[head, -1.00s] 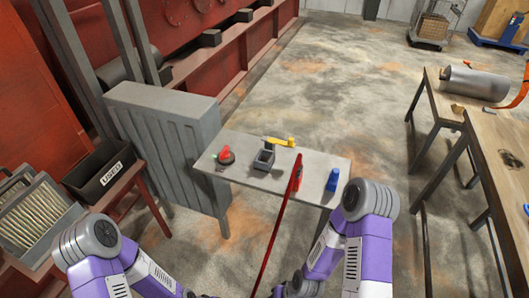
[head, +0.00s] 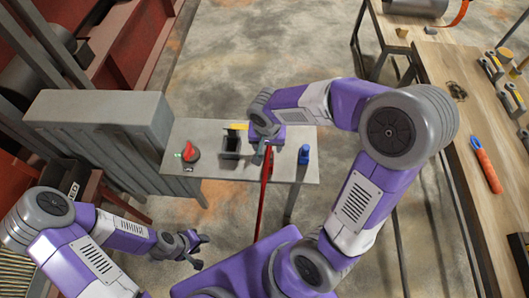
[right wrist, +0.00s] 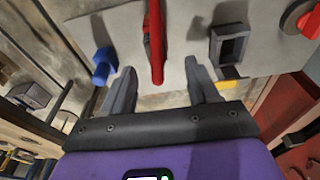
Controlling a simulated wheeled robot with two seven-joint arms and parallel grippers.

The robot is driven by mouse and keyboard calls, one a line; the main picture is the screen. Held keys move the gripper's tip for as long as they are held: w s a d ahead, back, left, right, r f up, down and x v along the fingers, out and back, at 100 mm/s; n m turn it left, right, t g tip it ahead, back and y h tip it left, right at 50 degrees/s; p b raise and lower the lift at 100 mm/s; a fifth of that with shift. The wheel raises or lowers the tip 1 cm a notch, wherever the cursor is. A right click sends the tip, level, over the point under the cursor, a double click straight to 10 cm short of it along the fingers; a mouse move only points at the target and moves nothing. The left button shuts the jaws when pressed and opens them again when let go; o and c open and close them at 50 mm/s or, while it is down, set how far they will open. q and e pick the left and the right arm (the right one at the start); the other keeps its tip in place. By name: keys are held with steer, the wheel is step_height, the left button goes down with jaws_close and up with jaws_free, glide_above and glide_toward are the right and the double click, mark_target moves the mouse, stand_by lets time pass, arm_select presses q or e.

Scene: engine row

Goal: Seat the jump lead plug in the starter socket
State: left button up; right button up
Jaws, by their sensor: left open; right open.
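The red jump lead plug with its red cable lies at the front edge of a small grey table; the cable (head: 265,195) hangs down in the head view. In the right wrist view the red plug (right wrist: 155,45) is just beyond and between my fingertips. The grey starter socket (head: 231,147), a box with a dark opening, stands left of it; in the right wrist view the socket (right wrist: 229,46) is to the right. My right gripper (head: 265,155) is open and empty over the plug, partly hiding it; its fingers (right wrist: 160,78) are spread. My left gripper (head: 201,251) is open and empty, low in front of the table.
On the small table (head: 205,133) are a red knob-like part (head: 191,153), a yellow piece (head: 238,126) behind the socket, and a blue part (head: 304,155) on the right. A grey ribbed cabinet (head: 95,125) adjoins the left. A wooden workbench (head: 465,130) stands right.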

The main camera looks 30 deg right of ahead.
mark_target(269, 154)
steer(key=f, duration=0.2)
steer(key=f+b, duration=0.1)
steer(key=f, duration=0.1)
steer(key=d+f, duration=0.1)
steer(key=f, duration=0.2)
steer(key=shift+w, duration=0.15)
steer(key=shift+r, duration=0.1)
steer(key=shift+a, duration=0.1)
jaws_close()
stand_by(1.0)
